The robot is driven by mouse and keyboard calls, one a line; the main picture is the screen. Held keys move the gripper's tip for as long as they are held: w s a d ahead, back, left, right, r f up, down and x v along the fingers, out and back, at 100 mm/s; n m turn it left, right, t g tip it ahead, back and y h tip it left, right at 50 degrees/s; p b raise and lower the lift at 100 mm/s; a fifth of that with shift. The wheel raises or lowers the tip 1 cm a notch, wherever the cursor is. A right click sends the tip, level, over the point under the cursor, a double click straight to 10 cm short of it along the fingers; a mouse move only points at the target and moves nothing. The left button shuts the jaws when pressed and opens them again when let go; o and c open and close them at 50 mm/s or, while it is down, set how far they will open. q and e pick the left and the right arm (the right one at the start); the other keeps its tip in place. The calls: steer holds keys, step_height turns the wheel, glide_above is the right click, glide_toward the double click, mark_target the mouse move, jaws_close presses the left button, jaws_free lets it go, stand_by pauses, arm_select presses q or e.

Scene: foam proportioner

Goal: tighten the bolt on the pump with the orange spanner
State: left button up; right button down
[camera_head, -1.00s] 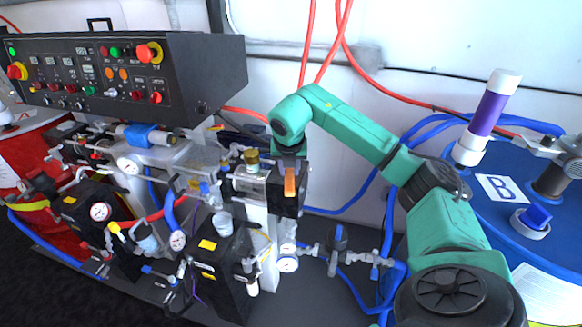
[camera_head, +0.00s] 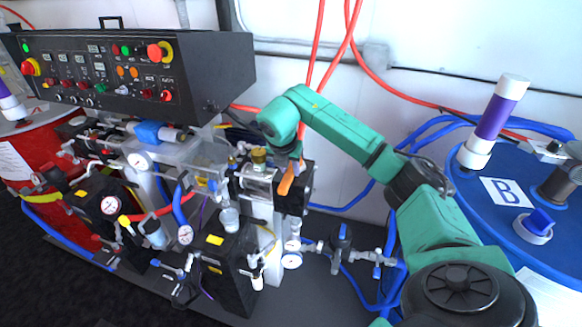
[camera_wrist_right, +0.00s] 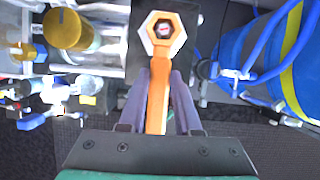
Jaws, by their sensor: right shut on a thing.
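In the right wrist view my right gripper (camera_wrist_right: 164,88) is shut on the handle of the orange spanner (camera_wrist_right: 157,105). The spanner's ring head lies over the bolt (camera_wrist_right: 164,31), whose dark, red-marked end shows inside the opening. A pale hexagonal edge shows at the ring's left. I cannot tell how deep the ring sits. In the head view the orange spanner (camera_head: 287,180) hangs slanted against the dark block of the pump (camera_head: 297,199). The right gripper is mostly hidden there by the green wrist. My left gripper is out of view.
A brass-capped fitting (camera_head: 259,157) stands just left of the gripper and is close in the wrist view too (camera_wrist_right: 66,28). A control panel (camera_head: 130,75) overhangs at left. Valves, gauges and hoses crowd below.

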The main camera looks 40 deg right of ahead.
steer(key=shift+w+r, duration=0.1)
steer(key=shift+w+a+r+m+p, duration=0.15)
steer(key=shift+w+a+m+p, duration=0.1)
steer(key=shift+m+p, duration=0.25)
steer(key=shift+w+m+g, duration=0.2)
steer(key=shift+m+g, duration=0.1)
steer(key=shift+m, duration=0.1)
steer(key=shift+w+a+m, duration=0.15)
steer(key=shift+w+m, duration=0.15)
steer(key=shift+m, duration=0.3)
steer(key=shift+s+n, duration=0.25)
steer(key=shift+n, duration=0.15)
steer(key=c, duration=0.5)
jaws_free()
steer(key=shift+f, duration=0.25)
